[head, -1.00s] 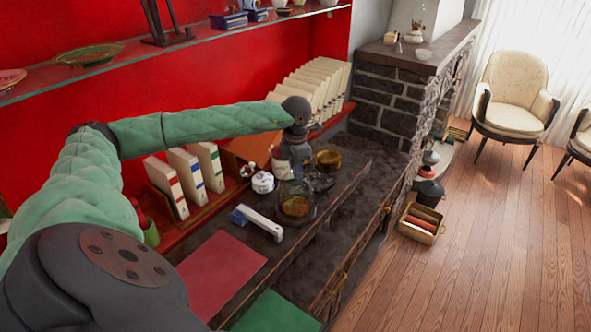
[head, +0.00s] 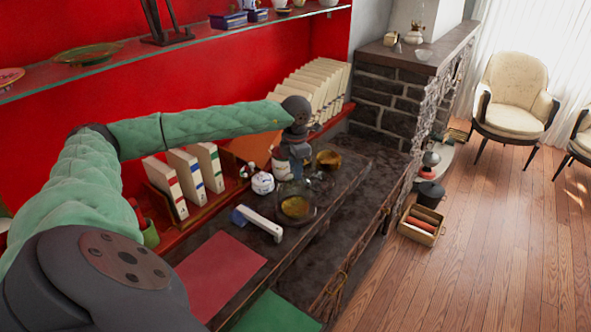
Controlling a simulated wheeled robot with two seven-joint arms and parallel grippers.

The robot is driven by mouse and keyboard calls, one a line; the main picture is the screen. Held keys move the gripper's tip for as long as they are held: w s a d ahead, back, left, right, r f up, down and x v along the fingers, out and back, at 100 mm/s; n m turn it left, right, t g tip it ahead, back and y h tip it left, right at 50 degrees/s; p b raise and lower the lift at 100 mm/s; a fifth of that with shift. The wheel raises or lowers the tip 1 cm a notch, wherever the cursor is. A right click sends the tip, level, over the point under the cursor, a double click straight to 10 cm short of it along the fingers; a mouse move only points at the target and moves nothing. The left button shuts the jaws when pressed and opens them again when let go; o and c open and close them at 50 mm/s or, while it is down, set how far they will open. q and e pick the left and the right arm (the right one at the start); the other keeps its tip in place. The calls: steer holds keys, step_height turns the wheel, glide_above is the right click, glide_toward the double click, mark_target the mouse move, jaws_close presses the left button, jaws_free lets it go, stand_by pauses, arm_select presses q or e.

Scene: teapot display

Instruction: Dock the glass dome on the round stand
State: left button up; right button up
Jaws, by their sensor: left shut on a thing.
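My left gripper (head: 298,174) reaches down over the dark cabinet top and is shut at the top of the glass dome (head: 316,184). The dome is clear and shows only as faint dark outlines and glints below the fingers. A round stand (head: 295,207) with an amber-brown disc is just in front of and below the gripper. The dome's outline overlaps the stand's far side in the picture. I cannot tell whether the dome's rim touches the stand or the cabinet top. The fingertips are small and partly hidden. My right gripper is not in view.
A brown pot (head: 328,159) stands close behind the gripper at the right. A white jar (head: 262,183) is close on the left. Books (head: 187,175) and a red mat (head: 222,276) are at the left and front.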

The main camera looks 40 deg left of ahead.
arm_select(q)
steer(key=shift+f+b, duration=0.45)
steer(key=shift+f, duration=0.05)
stand_by(0.4)
steer(key=o, duration=0.7)
steer(key=shift+r+p, duration=1.6)
steer(key=shift+r, duration=3.9)
steer(key=shift+f, duration=0.1)
